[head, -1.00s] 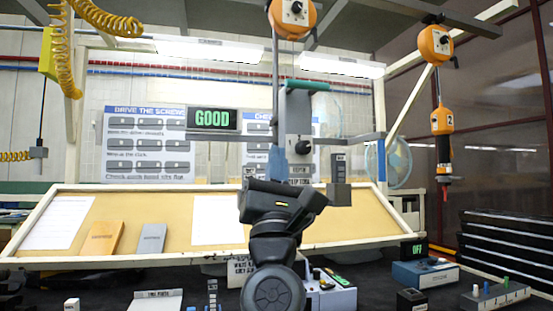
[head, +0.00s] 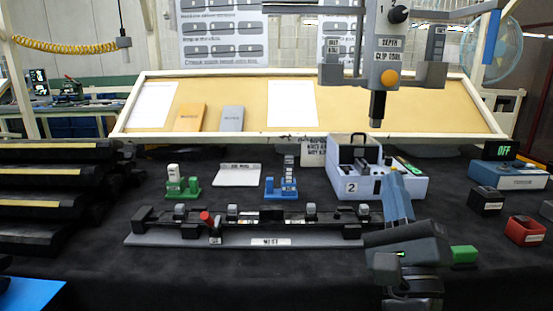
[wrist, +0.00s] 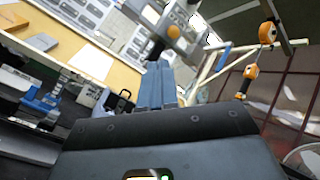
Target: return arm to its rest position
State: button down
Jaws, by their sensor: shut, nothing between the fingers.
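My gripper (head: 396,192) is at the right front of the bench in the head view, above the dark bench top. Its blue fingers are together and empty, pointing up in the picture. They overlap the right front of the light grey box marked 2 (head: 351,187); whether they touch it I cannot tell. In the wrist view the blue fingers (wrist: 156,84) lie side by side, with nothing held. My dark wrist covers the bench just behind them.
A long grey fixture (head: 200,240) with clips lies left of my gripper. A green block (head: 464,255) and a red bin (head: 524,231) are at right. A grey tool head (head: 388,50) hangs above. Dark racks (head: 50,190) stand at left. The front bench top is clear.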

jog(key=s+d+f+n+g+y, duration=0.1)
jog(key=s+d+f+n+g, duration=0.15)
jog(key=s+f+n, duration=0.6)
jog(key=s+d+f+n+g+y, duration=0.1)
jog(key=s+d+f+n+g, duration=0.15)
jog(key=s+f+n, duration=0.55)
jog(key=s+f+n+g, duration=0.2)
jog(key=s+n, duration=0.3)
jog(key=s, duration=0.7)
jog(key=s+f+n+g, duration=0.2)
jog(key=s+n+g, duration=0.2)
jog(key=s, duration=0.8)
jog(key=shift+s+a+f+n+h+p, duration=0.2)
jog(key=shift+a+n+h+p, duration=0.15)
jog(key=shift+n, duration=0.3)
